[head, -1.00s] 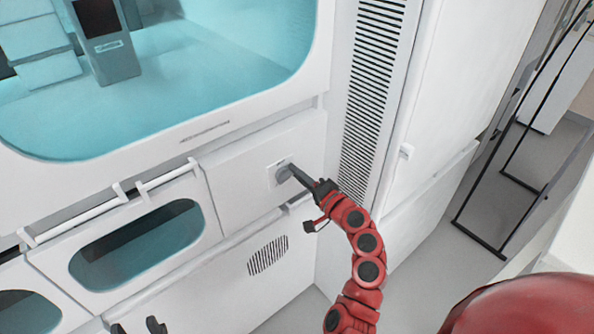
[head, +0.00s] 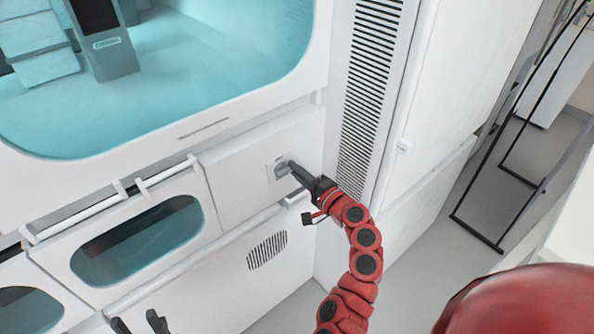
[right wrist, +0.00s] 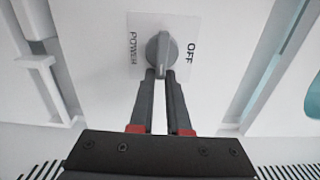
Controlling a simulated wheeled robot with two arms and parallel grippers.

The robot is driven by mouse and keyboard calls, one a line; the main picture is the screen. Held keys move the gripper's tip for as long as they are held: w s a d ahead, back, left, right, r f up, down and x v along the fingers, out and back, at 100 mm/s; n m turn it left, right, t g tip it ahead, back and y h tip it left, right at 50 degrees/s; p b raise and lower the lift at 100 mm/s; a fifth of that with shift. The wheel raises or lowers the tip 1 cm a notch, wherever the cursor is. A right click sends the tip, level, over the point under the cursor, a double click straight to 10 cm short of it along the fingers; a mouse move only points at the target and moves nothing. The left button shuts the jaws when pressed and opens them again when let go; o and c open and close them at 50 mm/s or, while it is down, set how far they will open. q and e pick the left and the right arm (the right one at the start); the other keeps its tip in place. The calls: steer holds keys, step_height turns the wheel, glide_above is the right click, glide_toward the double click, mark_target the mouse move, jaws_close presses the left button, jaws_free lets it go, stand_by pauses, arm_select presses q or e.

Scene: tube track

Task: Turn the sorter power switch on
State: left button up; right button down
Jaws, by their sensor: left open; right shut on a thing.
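The sorter power switch is a grey rotary knob (head: 282,169) on a square white plate on the machine's front panel. In the right wrist view the knob (right wrist: 161,50) stands on the plate, with the words POWER and OFF (right wrist: 191,53) printed on either side. My right gripper (head: 291,166) is shut on the knob; its two dark fingers (right wrist: 160,75) reach the knob's lower part and partly hide it. My left gripper (head: 138,322) is open and empty at the bottom edge of the head view, away from the switch.
A large blue-tinted window (head: 180,80) lies above the switch panel. White handle bars (head: 75,218) and a smaller window (head: 137,240) are to the left. A slatted vent (head: 362,90) runs up to the right. Open floor (head: 425,250) shows at the right.

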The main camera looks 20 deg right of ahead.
steer(key=c, duration=0.9)
jaws_free()
steer(key=shift+a+f, duration=0.3)
steer(key=shift+f, duration=0.05)
steer(key=shift+a+r, duration=0.1)
steer(key=shift+r, duration=0.1)
steer(key=shift+d, duration=0.25)
steer(key=shift+b+v, duration=1.8)
steer(key=shift+v, duration=6.85)
steer(key=shift+r, duration=0.1)
